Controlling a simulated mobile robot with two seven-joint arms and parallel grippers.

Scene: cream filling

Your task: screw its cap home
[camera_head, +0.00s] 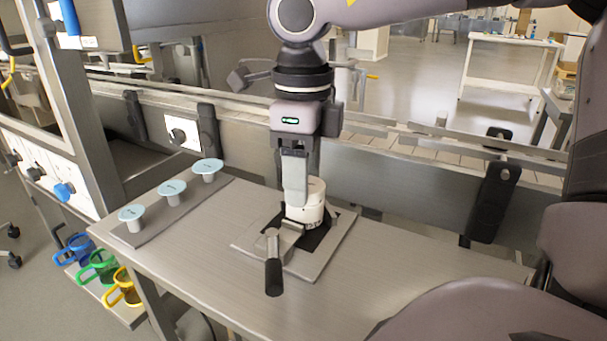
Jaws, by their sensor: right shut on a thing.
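A white jar (306,210) stands upright in a clamp fixture (262,240) on the table. Dark markings show low on its side. My right gripper (296,200) points straight down at the top of the jar, its fingers shut on the jar's white cap (317,188). The near finger hides much of the cap and jar, so I cannot tell how the cap sits on the rim. The clamp's black handle (273,277) sticks out toward the front. My left gripper is not in view.
Three pale blue discs on short stems (172,188) stand on a plate at the table's left. A conveyor rail (380,140) runs behind the table. Blue, green and yellow mugs (103,265) sit on a lower shelf. The table right of the fixture is clear.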

